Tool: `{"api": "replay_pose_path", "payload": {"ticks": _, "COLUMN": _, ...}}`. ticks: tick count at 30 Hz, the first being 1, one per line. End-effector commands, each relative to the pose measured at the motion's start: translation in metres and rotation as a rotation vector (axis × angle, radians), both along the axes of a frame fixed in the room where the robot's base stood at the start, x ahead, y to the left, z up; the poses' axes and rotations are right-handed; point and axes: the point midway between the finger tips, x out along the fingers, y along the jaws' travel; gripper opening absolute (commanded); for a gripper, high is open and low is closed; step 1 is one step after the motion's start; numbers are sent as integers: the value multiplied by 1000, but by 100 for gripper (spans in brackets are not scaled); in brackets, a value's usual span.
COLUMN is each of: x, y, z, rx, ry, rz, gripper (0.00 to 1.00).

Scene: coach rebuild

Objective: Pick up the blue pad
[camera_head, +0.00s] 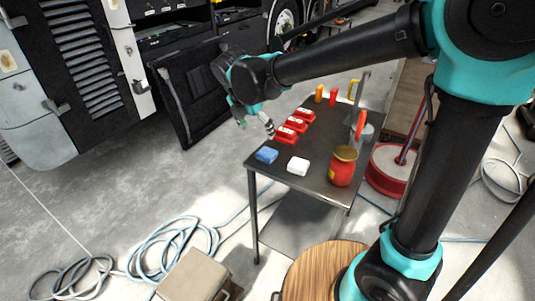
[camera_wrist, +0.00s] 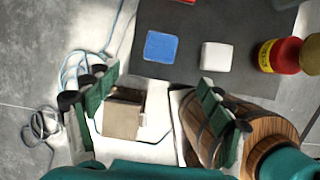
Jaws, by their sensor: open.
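The blue pad (camera_head: 266,155) lies flat near the left front corner of the dark table (camera_head: 325,188). It also shows in the wrist view (camera_wrist: 161,46), beyond my fingertips and roughly centred between them. My gripper (camera_head: 268,128) is above the table's left edge, a little above and behind the pad in the head view. In the wrist view my gripper (camera_wrist: 160,88) has its two green fingers wide apart with nothing between them. It is apart from the pad.
A white block (camera_head: 298,166) lies right of the pad, with a red jar (camera_head: 343,166) beyond it. Several red blocks (camera_head: 291,134) sit behind. Below the table are a wooden round top (camera_head: 318,272), a beige box (camera_head: 193,276) and a coiled hose (camera_head: 165,245).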

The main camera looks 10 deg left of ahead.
Motion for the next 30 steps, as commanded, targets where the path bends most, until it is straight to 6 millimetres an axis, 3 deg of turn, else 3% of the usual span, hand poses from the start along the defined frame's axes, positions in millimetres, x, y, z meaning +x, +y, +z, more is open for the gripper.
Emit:
{"api": "replay_pose_path", "payload": {"ticks": 10, "x": 24, "y": -10, "z": -62, "rx": 0, "ry": 0, "rz": -2, "gripper": 81}}
{"api": "replay_pose_path", "payload": {"ticks": 20, "x": 33, "y": -13, "z": -86, "rx": 0, "ry": 0, "rz": -2, "gripper": 81}}
{"api": "replay_pose_path", "payload": {"ticks": 30, "x": 48, "y": -20, "z": -125, "rx": 1, "ry": 1, "rz": -2, "gripper": 81}}
